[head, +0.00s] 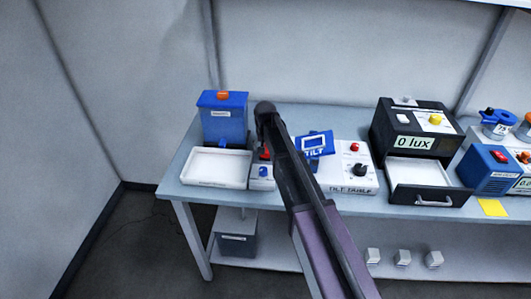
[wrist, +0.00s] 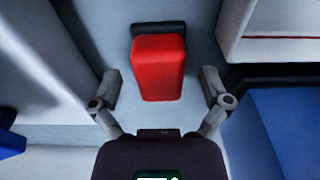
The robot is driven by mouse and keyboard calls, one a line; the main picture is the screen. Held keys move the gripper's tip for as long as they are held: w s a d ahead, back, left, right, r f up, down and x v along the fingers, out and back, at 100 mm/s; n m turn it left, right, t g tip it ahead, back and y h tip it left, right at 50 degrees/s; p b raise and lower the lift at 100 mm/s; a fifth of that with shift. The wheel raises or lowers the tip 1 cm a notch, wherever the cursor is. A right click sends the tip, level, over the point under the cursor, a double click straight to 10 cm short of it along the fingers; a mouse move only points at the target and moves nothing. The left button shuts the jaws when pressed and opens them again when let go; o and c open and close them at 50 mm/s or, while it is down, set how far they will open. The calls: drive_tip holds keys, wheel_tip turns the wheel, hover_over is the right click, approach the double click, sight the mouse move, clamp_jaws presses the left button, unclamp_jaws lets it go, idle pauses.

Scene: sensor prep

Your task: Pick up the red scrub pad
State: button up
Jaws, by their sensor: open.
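The red scrub pad (wrist: 158,68) shows in the wrist view as a red block with a dark strip along its far edge. It lies on a pale grey surface, near the middle of the picture. My gripper (wrist: 161,88) is open, with one finger to the left of the pad and one to the right. Clear gaps show between both fingers and the pad, and nothing is held. The height of the fingers over the pad is hard to tell.
A blue box (head: 224,119) and a white tray (head: 216,167) stand left of my arm. A black lux box (head: 415,128) with an open drawer stands further right.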

drive_tip(key=c, duration=1.3)
drive_tip(key=shift+c, duration=0.2)
drive_tip(key=shift+r, duration=0.1)
wheel_tip(320, 180, up, 10)
drive_tip(key=p, duration=1)
drive_tip(key=o, duration=0.6)
drive_tip(key=c, duration=0.4)
drive_tip(key=shift+o, duration=0.2)
wheel_tip(320, 180, up, 9)
drive_tip(key=p, duration=0.9)
